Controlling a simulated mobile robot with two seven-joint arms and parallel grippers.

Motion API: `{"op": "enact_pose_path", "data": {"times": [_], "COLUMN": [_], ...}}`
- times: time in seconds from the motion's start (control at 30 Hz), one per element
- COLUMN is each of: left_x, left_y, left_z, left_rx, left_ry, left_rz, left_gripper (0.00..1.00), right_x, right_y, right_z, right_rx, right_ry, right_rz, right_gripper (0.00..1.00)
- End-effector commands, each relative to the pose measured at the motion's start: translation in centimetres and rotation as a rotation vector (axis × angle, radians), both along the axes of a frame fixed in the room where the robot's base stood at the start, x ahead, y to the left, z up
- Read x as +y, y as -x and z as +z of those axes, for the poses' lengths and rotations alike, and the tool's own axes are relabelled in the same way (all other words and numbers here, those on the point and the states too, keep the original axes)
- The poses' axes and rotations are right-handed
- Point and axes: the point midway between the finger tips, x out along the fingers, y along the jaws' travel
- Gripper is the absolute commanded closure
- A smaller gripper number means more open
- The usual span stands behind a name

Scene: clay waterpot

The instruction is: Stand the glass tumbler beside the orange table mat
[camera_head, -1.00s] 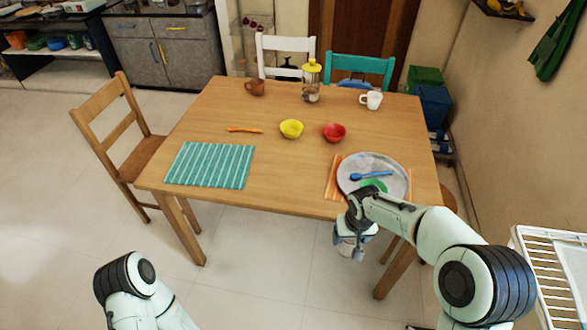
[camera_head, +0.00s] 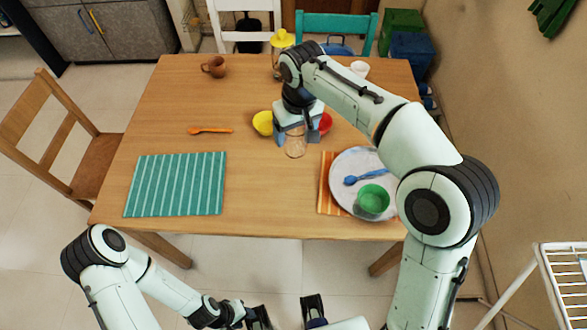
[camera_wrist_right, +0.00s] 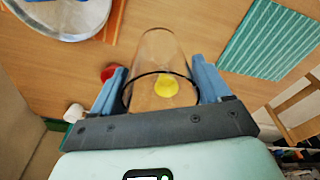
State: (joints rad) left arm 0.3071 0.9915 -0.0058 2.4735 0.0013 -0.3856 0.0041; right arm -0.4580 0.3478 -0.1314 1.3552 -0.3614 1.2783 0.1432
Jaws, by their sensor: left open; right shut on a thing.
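The clear glass tumbler (camera_head: 295,148) is between the fingers of my right gripper (camera_head: 296,138), which is shut on it. In the right wrist view the tumbler (camera_wrist_right: 158,50) shows between the two blue-grey fingers (camera_wrist_right: 162,88). It is over the table's middle, left of the orange striped mat (camera_head: 326,190) and in front of the bowls. I cannot tell whether its base touches the table. The orange mat lies mostly under a grey plate (camera_head: 345,165), and its corner shows in the wrist view (camera_wrist_right: 113,22). My left gripper (camera_head: 286,313) is open and empty, low in front of the table.
The plate holds a blue spoon (camera_head: 366,177) and a green bowl (camera_head: 373,199). A yellow bowl (camera_head: 262,122) and red bowl (camera_head: 326,122) are close behind the tumbler. A teal mat (camera_head: 175,185) lies left. Bare table lies between the mats.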

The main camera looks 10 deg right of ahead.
Motion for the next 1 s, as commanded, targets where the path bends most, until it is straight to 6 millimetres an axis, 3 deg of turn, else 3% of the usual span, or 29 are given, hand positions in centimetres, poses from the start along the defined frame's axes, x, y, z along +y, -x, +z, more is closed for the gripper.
{"op": "enact_pose_path", "data": {"times": [0.03, 0.3, 0.4, 0.63, 0.9, 1.0], "left_x": [0.0, 0.0, 0.0, 0.0, 0.0, 0.0], "left_y": [0.2, 0.6, 0.6, 0.7, 0.8, 0.8], "left_z": [-0.6, -1.8, -2.0, -2.2, -2.7, -2.7], "left_rx": [0.003, 0.008, 0.008, 0.008, 0.010, 0.010], "left_ry": [0.000, 0.000, 0.000, -0.001, 0.000, 0.000], "left_rz": [0.000, 0.001, 0.001, 0.000, 0.000, 0.000], "left_gripper": [0.57, 0.57, 0.57, 0.57, 0.57, 0.57], "right_x": [-0.1, -0.1, -0.1, -0.1, 0.0, -0.1], "right_y": [0.1, 0.1, 0.0, 0.0, 0.0, 0.0], "right_z": [-1.9, -8.9, -10.6, -12.5, -16.9, -17.4], "right_rx": [0.007, 0.006, 0.003, 0.002, 0.002, 0.000], "right_ry": [0.002, 0.002, 0.001, 0.002, 0.002, 0.001], "right_rz": [0.000, -0.001, -0.002, -0.002, -0.001, -0.002], "right_gripper": [0.61, 0.61, 0.61, 0.61, 0.61, 0.61]}}
